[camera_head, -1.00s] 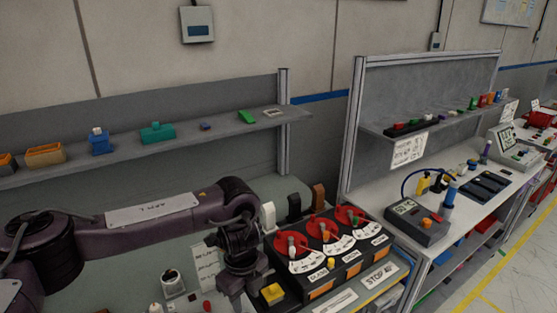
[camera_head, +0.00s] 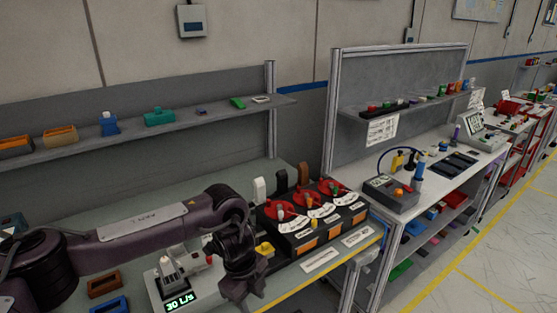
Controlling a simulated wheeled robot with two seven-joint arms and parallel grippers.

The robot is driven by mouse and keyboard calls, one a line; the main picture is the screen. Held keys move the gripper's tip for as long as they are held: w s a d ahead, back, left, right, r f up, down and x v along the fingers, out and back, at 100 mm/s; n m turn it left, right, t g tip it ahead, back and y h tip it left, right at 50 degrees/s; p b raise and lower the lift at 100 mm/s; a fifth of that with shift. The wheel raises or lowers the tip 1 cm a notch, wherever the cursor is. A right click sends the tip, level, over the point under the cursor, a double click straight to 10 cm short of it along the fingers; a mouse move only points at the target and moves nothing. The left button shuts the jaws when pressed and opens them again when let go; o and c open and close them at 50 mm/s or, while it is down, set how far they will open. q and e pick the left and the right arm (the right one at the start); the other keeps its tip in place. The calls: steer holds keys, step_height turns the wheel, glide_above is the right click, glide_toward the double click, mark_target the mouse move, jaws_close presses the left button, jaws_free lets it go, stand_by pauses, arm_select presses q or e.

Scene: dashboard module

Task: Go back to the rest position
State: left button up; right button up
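My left gripper (camera_head: 240,285) hangs at the end of my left arm, at the bench's front edge, pointing down. Its fingers are dark and small, and I cannot tell whether they are open or shut. The dashboard module (camera_head: 312,238), a black box with several red dials and white scales, stands on the bench to the right of and behind the gripper. A yellow block (camera_head: 265,249) sits at the module's left side, apart from the fingers. My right gripper is not in view.
Orange and blue trays (camera_head: 104,285) lie further left. A shelf (camera_head: 80,142) with coloured parts runs behind. A second workbench (camera_head: 440,178) stands to the right, with open floor (camera_head: 480,285) before it.

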arm_select(q)
steer(key=w+d+f+n+h+b, duration=0.1)
steer(key=d+f+n+h+b, duration=0.35)
steer(key=d+f, duration=0.8)
steer(key=s+a+f+n+t+h+b, duration=0.1)
steer(key=a+f+n+t, duration=0.2)
steer(key=f, duration=0.7)
steer(key=s+a+f+n+t+h+b, duration=0.15)
steer(key=a+f+n, duration=0.35)
steer(key=f, duration=0.6)
steer(key=s+a+f+n+y, duration=0.25)
steer(key=s+a+f, duration=0.25)
steer(key=s+f, duration=0.25)
steer(key=s+a+f+n+g+y+b, duration=0.1)
steer(key=s+a+f+n+y, duration=0.15)
steer(key=s+a+f, duration=0.4)
steer(key=s+a+f+n+y, duration=0.1)
steer(key=s+a+f+n, duration=0.3)
steer(key=s+f, duration=0.55)
steer(key=s+a+f+g+y, duration=0.1)
steer(key=s+a, duration=0.2)
steer(key=s, duration=0.5)
steer(key=s+a+f+n+g+y+b, duration=0.1)
steer(key=s+a, duration=0.2)
steer(key=s, duration=0.5)
steer(key=shift+s, duration=0.15)
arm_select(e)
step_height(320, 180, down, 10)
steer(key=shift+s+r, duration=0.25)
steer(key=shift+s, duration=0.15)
